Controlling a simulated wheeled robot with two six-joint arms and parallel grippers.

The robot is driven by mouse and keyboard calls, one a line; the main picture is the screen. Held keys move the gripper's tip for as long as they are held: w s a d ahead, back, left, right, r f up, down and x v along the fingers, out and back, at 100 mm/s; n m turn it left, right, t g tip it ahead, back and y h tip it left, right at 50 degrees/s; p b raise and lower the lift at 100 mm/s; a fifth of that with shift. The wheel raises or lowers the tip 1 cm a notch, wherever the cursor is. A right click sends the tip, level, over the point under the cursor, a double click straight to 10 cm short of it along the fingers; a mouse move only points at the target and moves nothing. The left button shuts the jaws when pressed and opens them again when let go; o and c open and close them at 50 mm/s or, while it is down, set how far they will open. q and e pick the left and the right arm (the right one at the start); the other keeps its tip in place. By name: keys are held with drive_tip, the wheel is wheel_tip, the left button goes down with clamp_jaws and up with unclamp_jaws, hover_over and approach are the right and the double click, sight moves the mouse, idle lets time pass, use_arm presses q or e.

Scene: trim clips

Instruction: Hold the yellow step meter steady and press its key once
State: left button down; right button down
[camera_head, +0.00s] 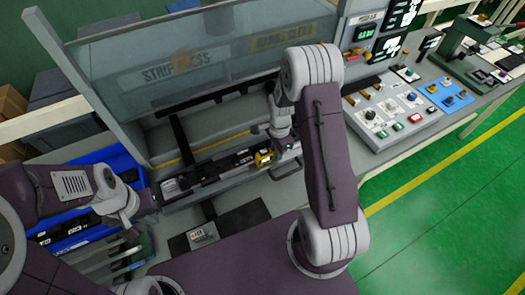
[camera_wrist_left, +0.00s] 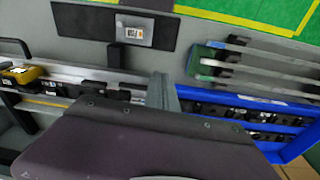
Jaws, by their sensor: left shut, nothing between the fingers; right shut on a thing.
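The yellow step meter (camera_head: 264,158) sits at the right part of the long grey press bed in the head view. It also shows at the left edge of the left wrist view (camera_wrist_left: 24,75), with a small pale display on it. My right gripper (camera_head: 277,141) comes down on the meter from above and is shut on it; the fingertips are small and partly hidden. The key is too small to make out. My left gripper (camera_head: 147,201) is shut and empty, well left of the meter, near the left end of the bed. Its grey fingers (camera_wrist_left: 163,92) also show in the left wrist view.
A tilted clear panel (camera_head: 200,55) stands behind the bed. A blue bin (camera_head: 110,165) with dark strips is at the left. A dark mat holds a small pale device (camera_head: 198,236). A control panel (camera_head: 400,110) with buttons is at the right.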

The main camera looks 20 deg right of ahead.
drive_tip(key=shift+s+f, duration=0.15)
use_arm(q)
drive_tip(key=d+f+m+g+h, duration=0.2)
drive_tip(key=d+m+g+h, duration=0.2)
drive_tip(key=d+m+h, duration=0.85)
drive_tip(key=w+d+r+m+t+h, duration=0.2)
drive_tip(key=w+d+m+t, duration=0.2)
drive_tip(key=w+d, duration=0.8)
drive_tip(key=shift+w+d+r+m, duration=0.2)
drive_tip(key=shift+w+d+m, duration=0.15)
drive_tip(key=shift+d, duration=0.25)
drive_tip(key=shift+s, duration=0.1)
hover_over(258, 155)
wheel_tip(258, 155, down, 3)
drive_tip(key=shift+s+d+r, duration=0.1)
wheel_tip(258, 155, down, 3)
drive_tip(key=shift+r, duration=0.2)
drive_tip(key=shift+f, duration=0.55)
